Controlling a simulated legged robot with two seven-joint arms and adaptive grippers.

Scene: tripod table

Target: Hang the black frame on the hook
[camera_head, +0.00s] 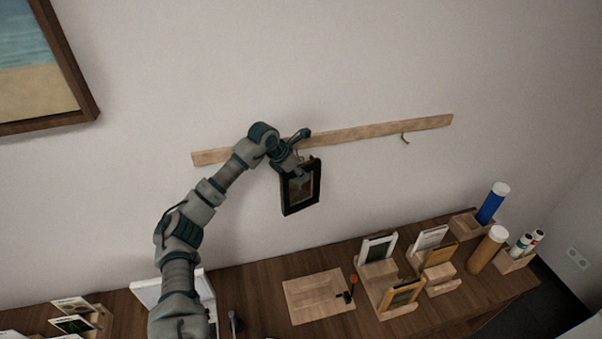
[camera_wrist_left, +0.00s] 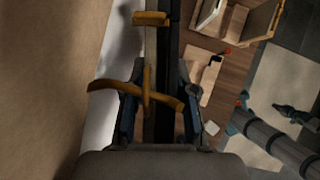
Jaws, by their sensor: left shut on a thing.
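My left gripper (camera_head: 298,166) is shut on the top of the black frame (camera_head: 301,190) and holds it upright, slightly tilted, close to the wall below the wooden rail (camera_head: 370,131). The frame has a dark picture inside. One hook (camera_head: 405,139) shows free on the right part of the rail. I cannot tell whether the frame touches the near hook.
Below is a wooden table (camera_head: 255,285) with a wooden board (camera_head: 318,297), a white frame (camera_head: 377,248) in a stand, a blue bottle (camera_head: 490,206) and a brown tube (camera_head: 485,252). A large framed picture (camera_head: 85,85) hangs at upper left. The wall right of the held frame is clear.

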